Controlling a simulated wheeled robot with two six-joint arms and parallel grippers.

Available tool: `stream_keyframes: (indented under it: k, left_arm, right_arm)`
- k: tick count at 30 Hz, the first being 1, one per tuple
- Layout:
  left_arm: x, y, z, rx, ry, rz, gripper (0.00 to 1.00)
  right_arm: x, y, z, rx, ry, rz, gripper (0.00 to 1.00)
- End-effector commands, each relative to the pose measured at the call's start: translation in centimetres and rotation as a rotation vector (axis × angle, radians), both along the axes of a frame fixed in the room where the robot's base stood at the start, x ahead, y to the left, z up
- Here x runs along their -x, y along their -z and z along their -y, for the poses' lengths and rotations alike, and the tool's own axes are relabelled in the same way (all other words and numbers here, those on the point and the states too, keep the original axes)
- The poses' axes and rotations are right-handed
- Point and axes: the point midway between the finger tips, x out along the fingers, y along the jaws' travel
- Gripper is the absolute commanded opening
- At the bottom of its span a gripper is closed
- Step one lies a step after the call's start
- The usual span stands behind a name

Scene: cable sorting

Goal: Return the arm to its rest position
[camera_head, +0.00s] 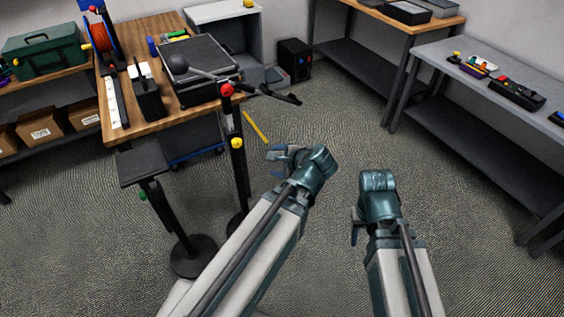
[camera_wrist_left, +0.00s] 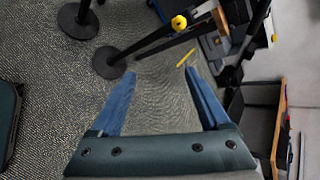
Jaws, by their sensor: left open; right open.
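My left arm reaches up the middle of the head view. Its gripper (camera_head: 273,153) hangs over open floor, right of the wooden workbench. In the left wrist view its two blue fingers (camera_wrist_left: 160,73) are spread wide, with only floor between them. My right arm comes in from the bottom right. Its gripper (camera_head: 355,225) is to the left of its wrist, over bare floor, open, with nothing seen in it. The right fingers are small and partly hidden by the wrist.
The wooden workbench (camera_head: 118,128) with a black case (camera_head: 200,68) is at left. Stands with round bases (camera_head: 193,256) are left of my left arm. A grey table (camera_head: 495,75) with connectors is at right. A black box (camera_head: 295,60) stands at the back. The middle floor is clear.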

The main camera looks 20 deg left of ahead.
Motion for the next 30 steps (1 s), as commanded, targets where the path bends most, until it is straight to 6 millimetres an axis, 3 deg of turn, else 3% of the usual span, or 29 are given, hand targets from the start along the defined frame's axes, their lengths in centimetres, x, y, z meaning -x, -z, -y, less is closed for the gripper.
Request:
stream_keyframes:
  k: [23, 26, 30]
  left_arm:
    - [0.6, 0.5, 1.1, 0.070, -0.044, 0.007, 0.80]
    - [1.8, 1.0, 3.1, 0.191, -0.124, 0.011, 0.80]
    - [5.3, 2.3, 8.5, 0.458, -0.344, -0.017, 0.80]
  right_arm:
    - [0.0, -0.4, 0.0, 0.000, 0.001, 0.000, 0.50]
    - [0.0, -1.4, 0.0, 0.000, 0.001, 0.000, 0.50]
    - [0.0, -3.1, 0.0, 0.000, 0.001, 0.000, 0.50]
